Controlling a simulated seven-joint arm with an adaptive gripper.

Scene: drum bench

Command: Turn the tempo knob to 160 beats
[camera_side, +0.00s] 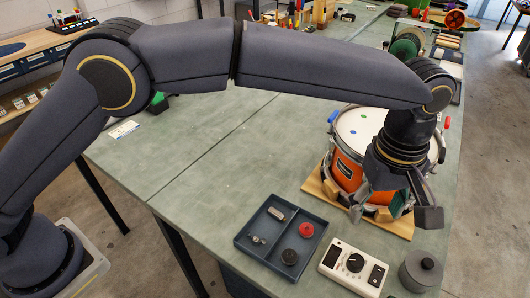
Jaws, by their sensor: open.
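The tempo knob (355,262) is a black dial on a cream-coloured box (336,254) at the lower right of the bench. The box also carries a dark panel to the right of the knob. The knob's setting is too small to read. My gripper (391,212) is open and hangs above the bench, in front of the orange drum in this view. It appears up and to the right of the knob, apart from it. Nothing shows between its fingers.
An orange drum (346,171) stands on a wooden board (317,186) behind the box. A dark divided tray (243,237) with small parts lies left of the box. A grey lidded pot (421,270) stands to its right. The bench (200,190) is clear further left.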

